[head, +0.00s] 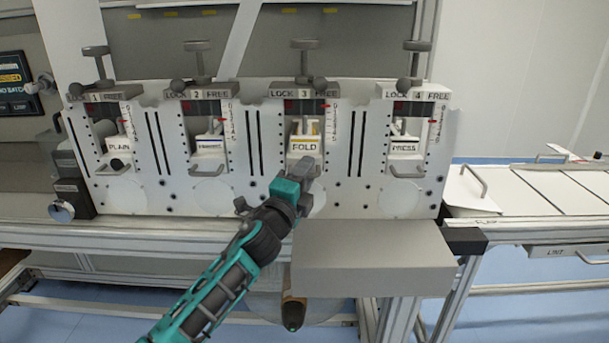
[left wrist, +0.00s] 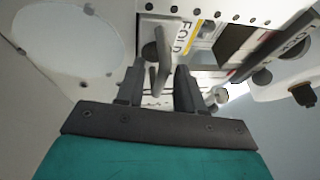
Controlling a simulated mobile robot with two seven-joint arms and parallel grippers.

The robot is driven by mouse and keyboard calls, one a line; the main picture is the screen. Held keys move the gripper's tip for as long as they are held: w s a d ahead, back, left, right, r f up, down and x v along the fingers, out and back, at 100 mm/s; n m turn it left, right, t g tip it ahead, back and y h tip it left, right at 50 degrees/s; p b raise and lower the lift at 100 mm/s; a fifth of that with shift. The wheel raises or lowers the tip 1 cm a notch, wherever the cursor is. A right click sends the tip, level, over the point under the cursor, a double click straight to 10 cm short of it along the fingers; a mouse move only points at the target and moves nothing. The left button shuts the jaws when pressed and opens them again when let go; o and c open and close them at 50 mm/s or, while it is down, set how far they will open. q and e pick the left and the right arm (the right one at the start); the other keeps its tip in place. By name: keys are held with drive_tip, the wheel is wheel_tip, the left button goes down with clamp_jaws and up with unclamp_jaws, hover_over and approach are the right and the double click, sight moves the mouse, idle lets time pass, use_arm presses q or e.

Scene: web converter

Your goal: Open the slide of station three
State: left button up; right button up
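Station three is the third bay of the white panel, marked "LOCK 3 FREE" (head: 304,93). Its slide, a pale block with a "FOLD" label (head: 305,146), sits in the bay opening. The label also shows, turned on its side, in the left wrist view (left wrist: 184,38). My left gripper (head: 308,168) is just below the label in the head view. In the left wrist view its two fingers (left wrist: 160,82) are apart, with a grey handle (left wrist: 162,50) showing between them; I cannot tell whether they touch it. My right gripper is not in view.
Similar stations stand either side: "PLAIN" (head: 119,148), station two (head: 210,145) and "PRESS" (head: 404,172). A T-shaped knob (head: 304,44) rises above station three. A grey box-like ledge (head: 372,260) juts out below right. A side table (head: 520,190) is at right.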

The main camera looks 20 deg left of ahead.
use_arm(q)
clamp_jaws()
idle(0.3)
idle(0.3)
